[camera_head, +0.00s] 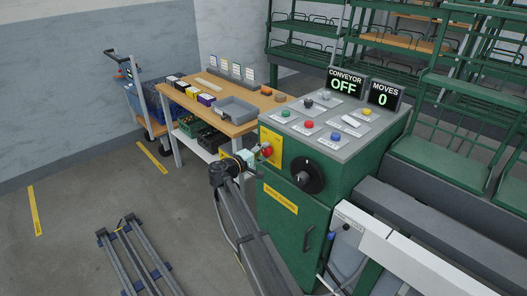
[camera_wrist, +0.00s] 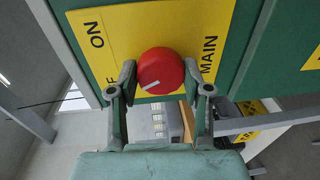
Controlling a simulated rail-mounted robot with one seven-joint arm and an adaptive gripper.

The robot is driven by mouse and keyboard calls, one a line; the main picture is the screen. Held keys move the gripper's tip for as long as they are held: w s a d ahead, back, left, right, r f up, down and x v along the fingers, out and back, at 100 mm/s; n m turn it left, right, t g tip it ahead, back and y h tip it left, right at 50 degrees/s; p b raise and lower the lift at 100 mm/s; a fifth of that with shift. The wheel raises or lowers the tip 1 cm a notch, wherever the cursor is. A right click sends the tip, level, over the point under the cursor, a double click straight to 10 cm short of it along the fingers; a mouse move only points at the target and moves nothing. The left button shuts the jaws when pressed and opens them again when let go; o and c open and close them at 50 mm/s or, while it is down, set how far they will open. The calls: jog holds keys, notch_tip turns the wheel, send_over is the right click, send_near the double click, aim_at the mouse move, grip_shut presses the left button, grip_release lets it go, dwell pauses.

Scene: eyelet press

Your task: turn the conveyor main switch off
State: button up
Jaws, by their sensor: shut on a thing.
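The main switch is a round red knob (camera_wrist: 161,70) on a yellow plate (camera_wrist: 205,25). The plate reads ON and MAIN, and a partly hidden label ends in F. A short white line on the knob lies nearly level, its left end toward that F. In the head view the knob (camera_head: 267,150) is on the left of the green cabinet's front. My gripper (camera_wrist: 161,80) is shut on the knob, one finger at each side; it also shows in the head view (camera_head: 259,154). The conveyor display (camera_head: 344,85) reads OFF.
A large black dial (camera_head: 307,176) sits right of the switch on the green cabinet (camera_head: 295,223). Several coloured buttons are on its top panel. A moves display (camera_head: 384,95) reads 0. A wooden table (camera_head: 238,127) with a grey tray stands behind. Conveyor parts are at the lower right.

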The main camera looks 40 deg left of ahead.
jog(key=shift+w+a+r+n+p, duration=0.1)
jog(key=shift+n+p, duration=0.35)
jog(key=shift+n, duration=0.75)
jog(key=o, duration=1.2)
jog(key=shift+c, duration=0.2)
jog(key=s+a+r, duration=0.1)
jog(key=s, duration=1.1)
jog(key=shift+a+f, duration=0.1)
jog(key=shift+a, duration=0.05)
